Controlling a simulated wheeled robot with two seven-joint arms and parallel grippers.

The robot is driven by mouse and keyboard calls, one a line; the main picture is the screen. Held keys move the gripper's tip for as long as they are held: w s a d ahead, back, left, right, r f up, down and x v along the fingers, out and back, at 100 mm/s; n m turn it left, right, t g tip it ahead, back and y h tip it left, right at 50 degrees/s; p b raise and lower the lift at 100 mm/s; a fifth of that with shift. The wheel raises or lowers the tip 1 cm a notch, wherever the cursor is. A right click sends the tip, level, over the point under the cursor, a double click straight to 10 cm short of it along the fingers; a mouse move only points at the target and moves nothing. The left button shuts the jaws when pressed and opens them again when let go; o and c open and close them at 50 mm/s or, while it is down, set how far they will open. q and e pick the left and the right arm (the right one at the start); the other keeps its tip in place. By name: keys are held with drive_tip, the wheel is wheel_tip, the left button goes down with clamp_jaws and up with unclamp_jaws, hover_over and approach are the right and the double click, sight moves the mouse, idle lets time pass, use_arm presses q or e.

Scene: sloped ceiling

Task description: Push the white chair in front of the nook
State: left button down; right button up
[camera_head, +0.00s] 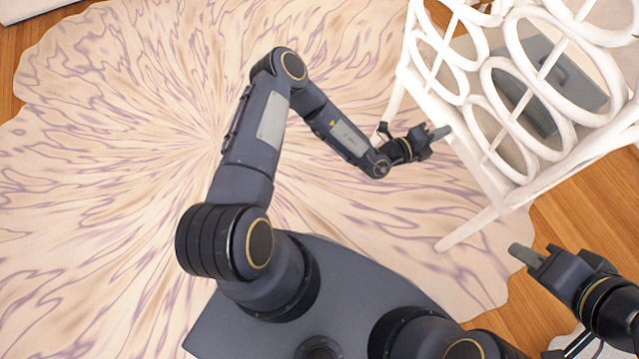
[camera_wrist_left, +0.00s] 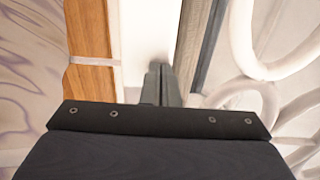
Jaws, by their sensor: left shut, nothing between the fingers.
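The white chair (camera_head: 565,135) stands at the upper right in the head view, with a frame of open rings and a leg (camera_head: 467,230) slanting down to the left. Its rings (camera_wrist_left: 240,40) also show along the right of the left wrist view. My left gripper (camera_head: 439,132) is shut and empty, with its tip close beside the chair's left side; I cannot tell whether it touches. It also shows in the left wrist view (camera_wrist_left: 161,85). My right gripper (camera_head: 518,252) looks shut, below the chair's leg. I cannot pick out the nook.
A pale rug (camera_head: 110,150) with purple streaks covers most of the floor, and wooden floor (camera_head: 575,220) shows at the right. A grey surface (camera_head: 555,85) shows through the chair's rings. The rug left of my arm is clear.

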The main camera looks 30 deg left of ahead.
use_arm(q)
drive_tip(key=p+v, duration=0.4)
drive_tip(key=v, duration=0.6)
